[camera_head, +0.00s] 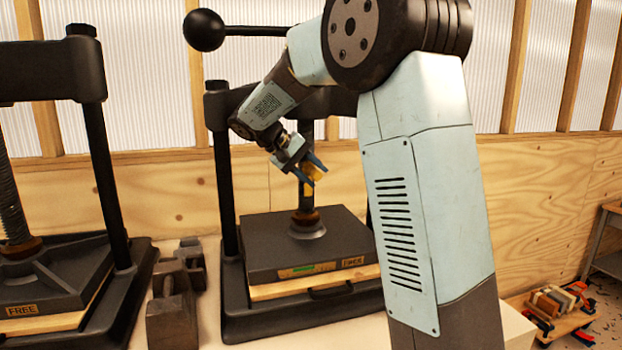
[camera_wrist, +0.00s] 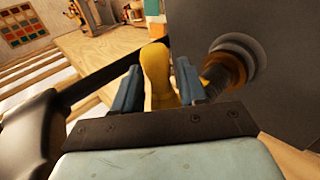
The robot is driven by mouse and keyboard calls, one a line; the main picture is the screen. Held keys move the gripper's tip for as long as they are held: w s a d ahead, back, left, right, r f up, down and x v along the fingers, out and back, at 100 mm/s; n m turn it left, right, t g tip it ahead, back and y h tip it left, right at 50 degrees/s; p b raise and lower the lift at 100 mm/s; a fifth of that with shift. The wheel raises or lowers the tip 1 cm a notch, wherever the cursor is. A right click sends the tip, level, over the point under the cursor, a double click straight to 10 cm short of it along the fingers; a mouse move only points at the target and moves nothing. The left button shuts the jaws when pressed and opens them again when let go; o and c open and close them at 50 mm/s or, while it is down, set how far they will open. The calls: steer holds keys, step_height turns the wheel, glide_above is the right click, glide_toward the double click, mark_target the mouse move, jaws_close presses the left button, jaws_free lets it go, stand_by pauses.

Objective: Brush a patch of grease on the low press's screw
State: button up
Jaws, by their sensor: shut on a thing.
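My gripper (camera_head: 309,172) has blue fingers and is shut on a yellow-handled tool (camera_head: 308,187), apparently the brush. The handle (camera_wrist: 157,72) shows between the fingers in the wrist view; its bristle end is hidden. In the head view the gripper is in front of the middle press's upright screw (camera_head: 305,196), above its dark plate (camera_head: 340,243). The screw, with a brownish collar, shows just right of the fingers in the wrist view (camera_wrist: 222,72). I cannot tell whether the tool touches it, or make out any grease patch.
A second press with a screw (camera_head: 10,205) stands at the left, its plate labelled FREE. Dark metal blocks (camera_head: 170,310) lie between the presses. The middle press's dark posts (camera_head: 222,170) and crossbar flank the gripper. A low stand with clamps (camera_head: 555,305) is at the right.

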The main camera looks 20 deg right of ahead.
steer(key=shift+w+r, duration=0.1)
steer(key=shift+r, duration=1.4)
step_height(320, 180, down, 12)
steer(key=shift+f, duration=0.2)
stand_by(0.9)
steer(key=s, duration=0.6)
stand_by(0.4)
steer(key=shift+s, duration=0.25)
steer(key=s, duration=0.2)
steer(key=shift+s, duration=0.35)
